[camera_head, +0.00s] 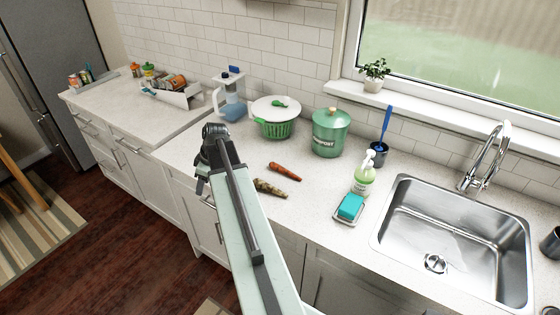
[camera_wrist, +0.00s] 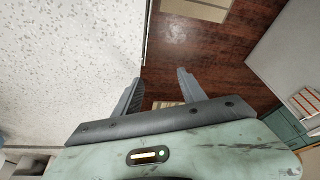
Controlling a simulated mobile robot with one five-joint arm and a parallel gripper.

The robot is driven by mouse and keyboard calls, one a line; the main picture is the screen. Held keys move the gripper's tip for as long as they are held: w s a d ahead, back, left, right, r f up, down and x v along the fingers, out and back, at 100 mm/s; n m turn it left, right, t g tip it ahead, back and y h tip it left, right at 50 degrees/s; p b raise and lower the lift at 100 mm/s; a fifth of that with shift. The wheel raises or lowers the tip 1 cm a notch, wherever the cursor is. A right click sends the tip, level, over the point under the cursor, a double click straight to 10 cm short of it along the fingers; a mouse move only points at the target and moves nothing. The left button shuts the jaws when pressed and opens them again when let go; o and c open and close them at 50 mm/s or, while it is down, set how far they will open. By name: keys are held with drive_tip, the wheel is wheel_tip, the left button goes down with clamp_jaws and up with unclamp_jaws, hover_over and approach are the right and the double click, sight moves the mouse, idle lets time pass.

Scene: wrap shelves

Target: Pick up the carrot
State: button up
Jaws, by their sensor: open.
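The carrot (camera_head: 285,171) is orange and lies flat on the white counter, left of the sink and in front of the green pots. A brownish, mottled root-like item (camera_head: 270,188) lies close in front of it. My gripper (camera_head: 203,181) is to the left of both, by the counter's front edge, and points downward. In the wrist view my gripper's two fingers (camera_wrist: 158,88) are apart with nothing between them, over the counter edge and dark wood floor. The carrot does not show in the wrist view.
A soap bottle (camera_head: 364,175), a teal sponge (camera_head: 350,207) on a dish and the sink (camera_head: 460,240) are to the right.

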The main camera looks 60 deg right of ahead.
sight(282, 168)
drive_tip(key=s+d+r+m+p, duration=0.1)
drive_tip(key=s+d, duration=0.2)
drive_tip(key=d, duration=0.2)
drive_tip(key=s+d+r+p, duration=0.1)
drive_tip(key=s+d+r, duration=0.1)
drive_tip(key=s+d, duration=0.2)
drive_tip(key=s+d+r+m+h, duration=0.1)
drive_tip(key=s+d, duration=0.2)
drive_tip(key=d, duration=0.3)
drive_tip(key=shift+s+d+r+m+t+p, duration=0.15)
drive_tip(key=shift+s+r+m+t+p, duration=0.15)
drive_tip(key=shift+s+t+p, duration=0.1)
drive_tip(key=s+d, duration=0.3)
drive_tip(key=s+d+r+m+p, duration=0.1)
drive_tip(key=s+d, duration=0.2)
drive_tip(key=s, duration=0.1)
drive_tip(key=s+d+m, duration=0.1)
drive_tip(key=s+d, duration=0.2)
drive_tip(key=s, duration=0.1)
drive_tip(key=shift+s+r+h+p, duration=0.25)
drive_tip(key=shift+r+h+p, duration=0.05)
drive_tip(key=shift+r+h, duration=0.1)
drive_tip(key=shift+b+x, duration=1.15)
drive_tip(key=shift+x, duration=0.05)
drive_tip(key=b+x, duration=0.1)
drive_tip(key=x, duration=0.1)
drive_tip(key=b+x, duration=0.4)
drive_tip(key=shift+a, duration=0.25)
drive_tip(key=shift+r, duration=0.25)
clamp_jaws()
